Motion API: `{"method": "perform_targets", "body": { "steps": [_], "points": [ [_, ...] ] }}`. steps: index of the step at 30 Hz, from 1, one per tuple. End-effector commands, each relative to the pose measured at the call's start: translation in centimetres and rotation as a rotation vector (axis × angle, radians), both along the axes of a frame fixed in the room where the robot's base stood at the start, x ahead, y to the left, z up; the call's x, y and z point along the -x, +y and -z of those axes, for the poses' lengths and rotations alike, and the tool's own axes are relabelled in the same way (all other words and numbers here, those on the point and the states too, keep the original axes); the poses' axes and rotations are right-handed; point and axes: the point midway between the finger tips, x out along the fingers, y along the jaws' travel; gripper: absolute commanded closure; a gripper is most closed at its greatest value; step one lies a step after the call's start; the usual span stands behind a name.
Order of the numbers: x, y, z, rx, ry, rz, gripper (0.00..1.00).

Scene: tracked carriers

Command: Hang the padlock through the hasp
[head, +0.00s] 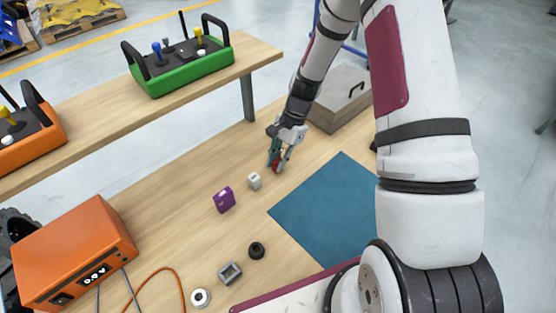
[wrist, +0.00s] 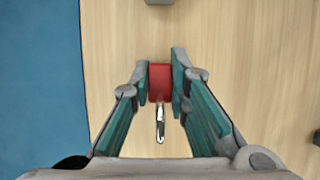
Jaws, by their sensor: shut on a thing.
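The padlock has a red body (wrist: 160,82) and a silver shackle (wrist: 160,123). In the wrist view it sits between the teal fingers of my gripper (wrist: 160,68), with the shackle towards the wrist. My gripper (head: 277,160) is shut on the padlock. In the head view the red body (head: 275,166) shows small at the fingertips, low over the wooden table; I cannot tell whether it touches the table. A grey chest (head: 335,115) with a black handle stands behind the gripper, partly hidden by my arm. I cannot make out a hasp in either view.
A small white block (head: 254,181) and a purple box (head: 224,200) lie near the gripper. A blue mat (head: 330,210) lies to the right. A black ring (head: 256,250), a grey square part (head: 230,273) and an orange power unit (head: 75,250) are nearer. A raised shelf (head: 110,110) holds control boxes.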

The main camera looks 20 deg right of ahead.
Motion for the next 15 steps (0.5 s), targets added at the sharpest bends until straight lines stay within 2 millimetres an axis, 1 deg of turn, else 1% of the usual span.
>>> {"method": "perform_targets", "body": {
  "steps": [7,8,9,10,15],
  "points": [
    [0.01,0.02,0.37,0.000,0.002,0.001,1.00],
    [0.03,0.02,0.30,-0.001,0.001,0.001,0.77],
    [0.03,0.02,0.29,-0.001,0.001,0.001,0.68],
    [0.04,0.02,0.28,0.000,0.002,0.001,0.64],
    [0.04,0.02,0.27,-0.001,0.001,0.000,0.64]
  ]
}}
